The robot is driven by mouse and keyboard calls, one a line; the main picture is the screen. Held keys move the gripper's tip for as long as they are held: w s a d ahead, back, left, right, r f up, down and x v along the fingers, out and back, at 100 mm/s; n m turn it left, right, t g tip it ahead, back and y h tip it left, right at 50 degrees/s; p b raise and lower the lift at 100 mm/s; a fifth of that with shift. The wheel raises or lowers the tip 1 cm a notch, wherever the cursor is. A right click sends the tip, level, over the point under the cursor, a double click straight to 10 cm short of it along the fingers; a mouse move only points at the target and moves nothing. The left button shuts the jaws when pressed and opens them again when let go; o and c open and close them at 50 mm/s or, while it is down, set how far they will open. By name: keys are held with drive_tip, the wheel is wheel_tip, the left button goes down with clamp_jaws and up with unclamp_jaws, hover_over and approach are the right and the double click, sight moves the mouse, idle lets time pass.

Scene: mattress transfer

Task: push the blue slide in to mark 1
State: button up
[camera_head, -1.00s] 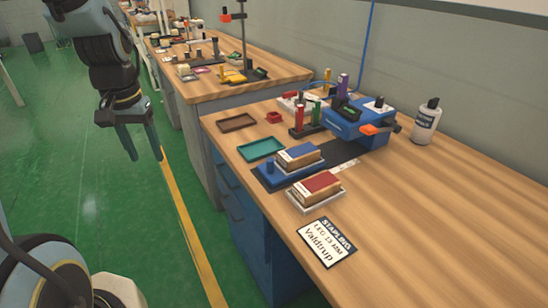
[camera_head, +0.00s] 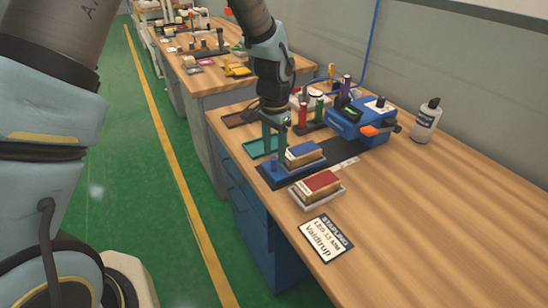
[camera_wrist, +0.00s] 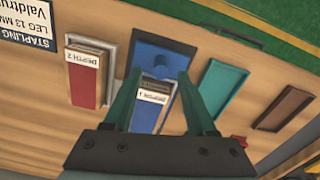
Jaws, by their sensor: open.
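My gripper (camera_head: 273,148) points down over the knob end of the slide, open. Mark 1 cannot be made out; a pale marked strip (camera_head: 348,163) lies by the track.
A red-topped block on a pale tray (camera_head: 318,187) lies in front, near the "STAPLING" card (camera_head: 326,239). A teal tray (camera_head: 262,146) and a brown tray (camera_head: 237,119) lie behind. The blue stapling machine (camera_head: 359,125) and a white bottle (camera_head: 426,120) stand right. The right bench top is clear.

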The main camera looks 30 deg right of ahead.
sight(274, 158)
drive_tip(key=shift+f+p, duration=0.4)
drive_tip(key=shift+f, duration=1.75)
clamp_jaws()
drive_tip(key=shift+d, duration=0.1)
